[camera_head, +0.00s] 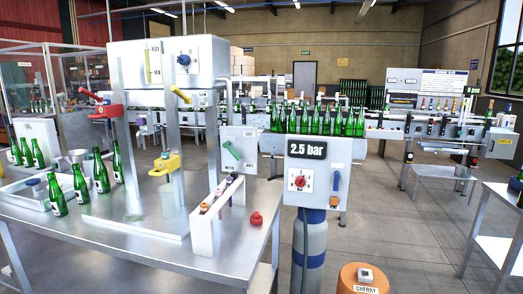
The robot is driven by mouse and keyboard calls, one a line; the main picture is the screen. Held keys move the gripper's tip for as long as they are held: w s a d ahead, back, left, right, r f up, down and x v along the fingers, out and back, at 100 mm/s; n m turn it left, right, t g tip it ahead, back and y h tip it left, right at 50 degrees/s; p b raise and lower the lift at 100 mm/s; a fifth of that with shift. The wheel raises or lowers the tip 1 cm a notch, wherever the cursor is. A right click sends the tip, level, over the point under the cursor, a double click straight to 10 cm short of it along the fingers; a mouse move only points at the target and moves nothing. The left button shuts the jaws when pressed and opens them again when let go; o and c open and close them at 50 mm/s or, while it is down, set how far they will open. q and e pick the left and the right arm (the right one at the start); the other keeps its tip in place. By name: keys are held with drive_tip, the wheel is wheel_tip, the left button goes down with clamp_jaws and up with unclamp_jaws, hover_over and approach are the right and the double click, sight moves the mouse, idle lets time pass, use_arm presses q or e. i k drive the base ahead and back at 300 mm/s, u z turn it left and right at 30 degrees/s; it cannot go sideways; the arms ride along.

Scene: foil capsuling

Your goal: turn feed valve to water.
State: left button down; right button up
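The upper panel (160,62) has a blue knob (183,60) and a gauge strip. A yellow lever (181,95) sits below the panel, and a red lever (92,94) to its left. Neither of my grippers is in view.
A steel table (150,258) holds green bottles (80,184), a white rack (207,222) and a red knob (256,219). An orange drum (361,281) is at the front. Open floor (410,225) lies to the right.

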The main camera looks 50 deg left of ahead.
sight(227, 145)
drive_tip(key=u, duration=0.55)
drive_tip(key=i, duration=0.85)
drive_tip(key=u, duration=0.8)
